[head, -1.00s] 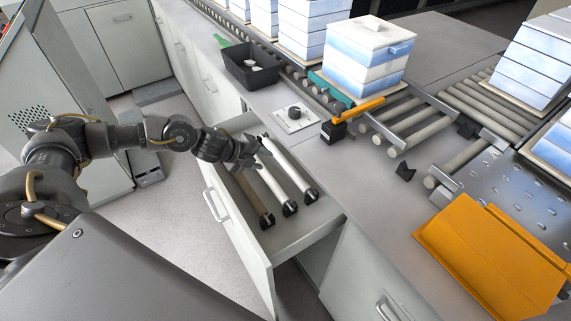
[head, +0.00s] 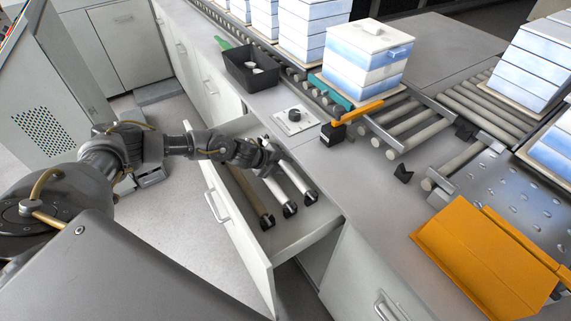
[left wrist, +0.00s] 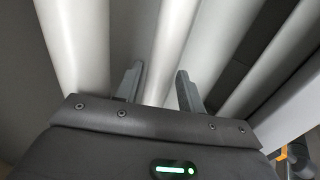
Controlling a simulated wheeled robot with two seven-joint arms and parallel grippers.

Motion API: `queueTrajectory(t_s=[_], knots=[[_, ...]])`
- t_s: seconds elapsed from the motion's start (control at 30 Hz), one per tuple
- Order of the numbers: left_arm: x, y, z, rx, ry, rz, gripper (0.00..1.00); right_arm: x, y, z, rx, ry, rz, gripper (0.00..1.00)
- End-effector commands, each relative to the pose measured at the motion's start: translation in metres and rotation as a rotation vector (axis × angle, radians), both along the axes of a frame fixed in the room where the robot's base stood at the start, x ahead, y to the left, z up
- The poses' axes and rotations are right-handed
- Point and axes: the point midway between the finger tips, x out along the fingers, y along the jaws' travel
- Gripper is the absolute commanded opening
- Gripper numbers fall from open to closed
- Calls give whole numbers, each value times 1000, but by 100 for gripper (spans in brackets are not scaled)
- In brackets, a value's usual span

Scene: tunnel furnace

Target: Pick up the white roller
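White rollers lie side by side in the open drawer (head: 300,228): a middle one (head: 277,190) and a right one (head: 296,178), both with black end caps. A brownish roller (head: 252,197) lies to their left. My left gripper (head: 270,158) is over the far part of the white rollers, hiding some of them. In the left wrist view my left gripper (left wrist: 158,88) is open, and a white roller (left wrist: 170,45) runs between its fingers. I cannot tell how deep the fingers reach around it. A pale roller (left wrist: 78,40) shows further left there. My right gripper is not in view.
The drawer front and counter edge border the rollers. Blue-white stacked boxes (head: 368,58) stand on the roller conveyor (head: 408,120).

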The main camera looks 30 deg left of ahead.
Motion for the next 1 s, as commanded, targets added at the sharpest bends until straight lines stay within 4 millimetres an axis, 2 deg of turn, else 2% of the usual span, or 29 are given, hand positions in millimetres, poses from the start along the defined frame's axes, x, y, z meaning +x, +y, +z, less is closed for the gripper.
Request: queueTrajectory(t_s=[0.23,0.53,0.87,1.0], knots=[[1,0,-2,1,-1,0,39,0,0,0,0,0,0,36],[1,0,-1,1,0,-1,0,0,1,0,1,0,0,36],[2,-1,1,-2,-3,0,0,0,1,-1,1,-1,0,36],[2,0,10,-1,-4,0,0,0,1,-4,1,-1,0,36]])
